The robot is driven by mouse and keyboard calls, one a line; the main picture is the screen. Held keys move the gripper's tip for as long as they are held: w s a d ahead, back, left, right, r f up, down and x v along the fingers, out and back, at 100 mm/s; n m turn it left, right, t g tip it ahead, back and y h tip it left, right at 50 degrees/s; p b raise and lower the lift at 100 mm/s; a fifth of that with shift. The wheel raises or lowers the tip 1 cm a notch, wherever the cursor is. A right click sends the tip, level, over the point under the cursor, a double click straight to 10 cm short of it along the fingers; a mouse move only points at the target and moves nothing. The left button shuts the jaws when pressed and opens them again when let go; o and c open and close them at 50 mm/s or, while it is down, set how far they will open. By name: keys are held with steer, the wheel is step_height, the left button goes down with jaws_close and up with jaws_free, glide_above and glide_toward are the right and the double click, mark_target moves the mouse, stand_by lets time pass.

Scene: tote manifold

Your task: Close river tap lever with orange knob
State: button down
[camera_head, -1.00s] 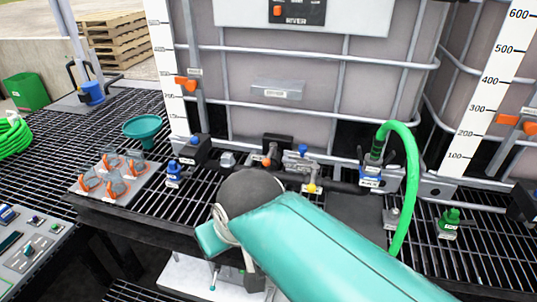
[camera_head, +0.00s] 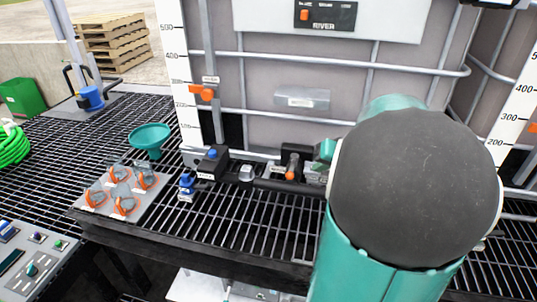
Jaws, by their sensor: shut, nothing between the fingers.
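The river tap lever (camera_head: 292,163) is a short dark handle with an orange knob (camera_head: 290,175) at its lower end. It sits at the front foot of the large grey tote (camera_head: 345,75) under the RIVER sign (camera_head: 325,17). My arm's large dark joint and teal links fill the right of the view, just right of the lever. A teal part of my arm is close to the tap's right side; I cannot tell whether it touches.
A dark pipe (camera_head: 285,185) runs below the tap to a blue-capped fitting (camera_head: 212,153). A teal funnel (camera_head: 150,138) and a tray of orange-handled pieces (camera_head: 95,213) stand left on the black grating (camera_head: 235,222). The grating in front of the tap is clear.

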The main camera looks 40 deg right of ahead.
mark_target(292, 166)
steer(key=shift+m, duration=0.4)
steer(key=w+d+f, duration=0.1)
steer(key=f, duration=0.2)
steer(key=w+d+f, duration=0.1)
steer(key=w+f, duration=0.1)
steer(key=f, duration=0.1)
steer(key=w+d+f, duration=0.1)
steer(key=w+f, duration=0.1)
steer(key=shift+d+f, duration=0.4)
steer(key=w+a, duration=0.2)
steer(key=w, duration=0.1)
steer(key=shift+a+r, duration=0.1)
steer(key=shift+r, duration=0.25)
steer(key=shift+w+a+r+h, duration=0.1)
steer(key=shift+a+h, duration=0.05)
steer(key=shift+h, duration=0.15)
steer(key=shift+w, duration=0.1)
